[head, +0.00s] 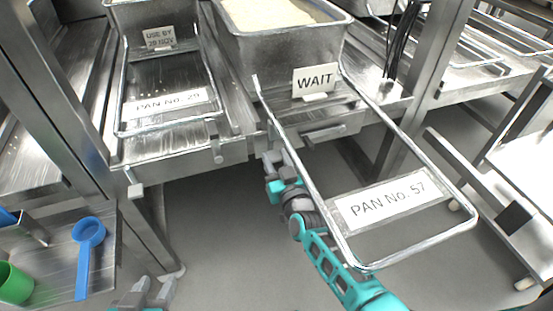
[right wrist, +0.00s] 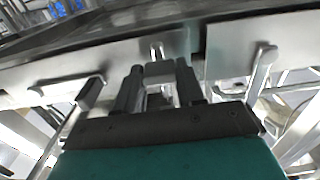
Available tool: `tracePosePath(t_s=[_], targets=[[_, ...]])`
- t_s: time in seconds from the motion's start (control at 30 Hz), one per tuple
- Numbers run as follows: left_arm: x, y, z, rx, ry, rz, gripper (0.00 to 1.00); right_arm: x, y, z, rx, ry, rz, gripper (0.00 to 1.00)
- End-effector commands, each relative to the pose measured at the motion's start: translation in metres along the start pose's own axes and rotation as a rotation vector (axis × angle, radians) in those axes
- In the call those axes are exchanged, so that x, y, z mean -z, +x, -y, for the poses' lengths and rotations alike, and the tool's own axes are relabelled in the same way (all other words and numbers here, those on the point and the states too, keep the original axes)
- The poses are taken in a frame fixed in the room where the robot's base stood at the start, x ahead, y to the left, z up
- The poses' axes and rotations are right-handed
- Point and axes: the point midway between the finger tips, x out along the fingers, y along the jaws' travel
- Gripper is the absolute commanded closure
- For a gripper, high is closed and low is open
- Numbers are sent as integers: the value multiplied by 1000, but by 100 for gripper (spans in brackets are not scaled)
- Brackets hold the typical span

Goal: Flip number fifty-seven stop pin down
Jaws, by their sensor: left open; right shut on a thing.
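The pan No. 57 label (head: 388,199) is on a wire frame (head: 455,222) that reaches out from the rail on the right side of the bench. My right gripper (head: 270,158) is under the front edge of that rail, at the frame's left side. In the right wrist view its two dark fingers (right wrist: 160,75) are shut on a small grey metal piece, the stop pin (right wrist: 158,70), below the steel edge. The fingers hide part of the pin, and its tilt is hard to tell. My left gripper (head: 154,290) is open and empty at the bottom left of the head view.
A steel pan of rice (head: 235,50) with a WAIT sign (head: 315,79) stands behind the frame. Pan No. 29's frame (head: 160,128) is to the left. A blue scoop (head: 88,232) and a green cup (head: 15,284) are at the lower left. The floor below is clear.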

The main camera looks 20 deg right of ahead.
Motion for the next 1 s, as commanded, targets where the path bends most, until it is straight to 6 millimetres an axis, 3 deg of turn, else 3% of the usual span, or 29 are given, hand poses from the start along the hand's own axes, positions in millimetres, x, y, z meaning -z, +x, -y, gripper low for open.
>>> tracePosePath(t_s=[0.07, 0.1, 0.33, 0.67, 0.77, 1.0], targets=[[0, 0, 0, 0, -3, -1, 54, -4, -1, 0, 2, -1, 13, 100], [1, 0, -1, 0, -4, -1, 54, -4, -1, 0, 2, -1, 14, 58], [1, 0, -1, 0, -3, -2, 54, -3, -1, 0, 1, 0, 11, 36], [3, -2, 0, 0, 2, -1, 54, -2, -6, 0, 1, 0, 9, 36], [7, -4, 1, 0, 5, 0, 54, -1, -18, 0, 1, 0, 11, 36], [19, -13, 1, 0, 9, 0, 54, -1, -70, 0, 2, 0, 15, 36]])
